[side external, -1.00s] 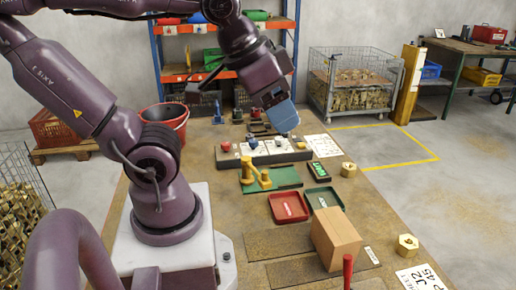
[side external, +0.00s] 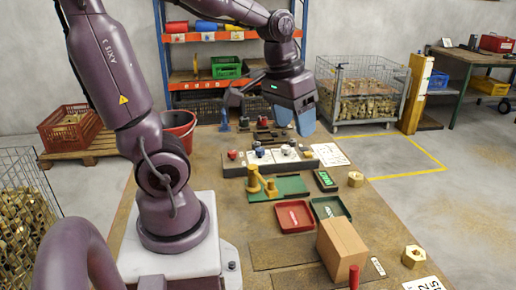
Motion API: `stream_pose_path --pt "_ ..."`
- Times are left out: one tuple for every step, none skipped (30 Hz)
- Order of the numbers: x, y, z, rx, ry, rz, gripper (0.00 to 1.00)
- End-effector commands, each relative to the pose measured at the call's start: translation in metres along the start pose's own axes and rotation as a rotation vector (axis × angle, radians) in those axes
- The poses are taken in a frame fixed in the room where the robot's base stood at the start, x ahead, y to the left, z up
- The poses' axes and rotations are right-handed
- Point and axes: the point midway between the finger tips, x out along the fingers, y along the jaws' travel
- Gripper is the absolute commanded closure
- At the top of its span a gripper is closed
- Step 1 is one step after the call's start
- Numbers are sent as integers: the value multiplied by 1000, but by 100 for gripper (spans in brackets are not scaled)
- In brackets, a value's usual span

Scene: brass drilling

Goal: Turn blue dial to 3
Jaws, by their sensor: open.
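The dial panel (side external: 234,170) is a long dark block with white plates on the bench, behind the green mat. A small dark blue dial (side external: 259,152) stands near its middle; its pointer and numbers are too small to read. My gripper (side external: 293,125) is open and empty, pointing down with pale blue fingers. In the picture it is above and right of the blue dial, apart from it. Its depth over the panel is hard to judge.
Yellow posts (side external: 254,180) stand on the green mat in front of the panel. A small green-lit display (side external: 325,180), a red tray (side external: 294,216), a green tray (side external: 331,208) and a cardboard box (side external: 341,250) are nearer. Dark fixtures (side external: 266,132) stand behind the panel.

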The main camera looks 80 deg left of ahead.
Motion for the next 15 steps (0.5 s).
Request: stream_pose_path --pt "10 -18 -14 -111 -42 -6 40" --pt "15 -28 -21 -178 -61 -9 40" --pt "22 -42 -30 -271 -85 -13 40" --pt "27 -54 -36 -342 -101 -18 40" --pt "32 -66 -43 -416 -115 -24 40" --pt "40 -83 -50 -516 -134 -35 40" --pt "46 -96 -55 -593 -146 -43 40" --pt "52 -110 -60 -670 -158 -55 40" --pt "60 -130 -65 -775 -171 -70 40" --pt "66 -145 -68 -853 -180 -84 40" --pt "73 -160 -70 -933 -187 -99 40" --pt "81 -181 -72 -1041 -194 -121 40" --pt "87 -197 -73 -1120 -197 -140 40" --pt "93 -212 -74 -1198 -200 -158 40" --pt "101 -233 -73 -1300 -201 -184 40"
